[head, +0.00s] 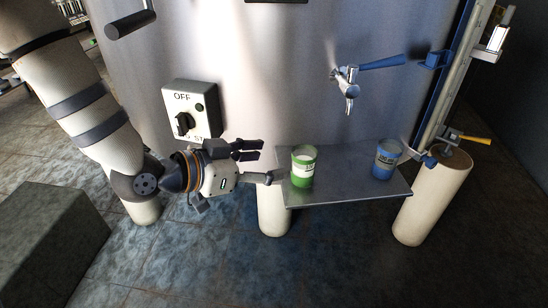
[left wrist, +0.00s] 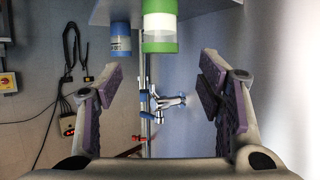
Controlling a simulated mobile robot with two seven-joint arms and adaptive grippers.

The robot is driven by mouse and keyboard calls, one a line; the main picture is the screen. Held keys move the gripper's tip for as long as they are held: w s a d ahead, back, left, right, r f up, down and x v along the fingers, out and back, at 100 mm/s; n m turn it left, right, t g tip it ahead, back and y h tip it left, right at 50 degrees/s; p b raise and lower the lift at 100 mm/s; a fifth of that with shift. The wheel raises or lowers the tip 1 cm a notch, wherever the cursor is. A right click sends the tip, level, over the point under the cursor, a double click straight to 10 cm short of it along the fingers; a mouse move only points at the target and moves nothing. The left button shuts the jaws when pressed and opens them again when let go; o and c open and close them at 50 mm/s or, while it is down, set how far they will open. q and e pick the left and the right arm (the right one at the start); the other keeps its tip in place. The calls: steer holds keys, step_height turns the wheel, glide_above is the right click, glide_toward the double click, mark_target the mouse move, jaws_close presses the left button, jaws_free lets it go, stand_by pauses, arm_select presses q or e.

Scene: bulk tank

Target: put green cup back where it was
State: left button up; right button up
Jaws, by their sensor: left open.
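The green cup (head: 303,167), green with a white band, stands upright on the left part of a metal shelf (head: 345,194) on the tank. It also shows at the top middle of the left wrist view (left wrist: 159,26), ahead of the fingers. My left gripper (head: 262,163) is open and just left of the green cup, with its fingers pointing toward it. In the left wrist view its two fingers (left wrist: 160,92) are spread wide with nothing between them. My right gripper is not in view.
A blue cup (head: 387,158) stands on the right part of the shelf. A tap (head: 350,86) with a blue lever is on the tank (head: 270,60) above the shelf. An OFF switch box (head: 192,109) is on the tank close above my left gripper. A grey block (head: 45,235) is at lower left.

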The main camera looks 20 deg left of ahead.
arm_select(q)
steer(key=s+f+n+g+y, duration=0.1)
steer(key=s+f+g, duration=0.1)
steer(key=s+f, duration=0.3)
steer(key=s+f+n+g+y, duration=0.1)
steer(key=s+f+g+y, duration=0.15)
steer(key=f, duration=0.55)
steer(key=s+a+f+n+g+y, duration=0.1)
steer(key=s+f+g, duration=0.3)
steer(key=s, duration=0.8)
steer(key=s+a+f+n+g+y, duration=0.1)
steer(key=s+f+g, duration=0.4)
steer(key=s, duration=0.8)
step_height(320, 180, down, 4)
steer(key=shift+a+r+n+y, duration=0.25)
steer(key=shift+n+y, duration=0.3)
steer(key=shift+n, duration=0.55)
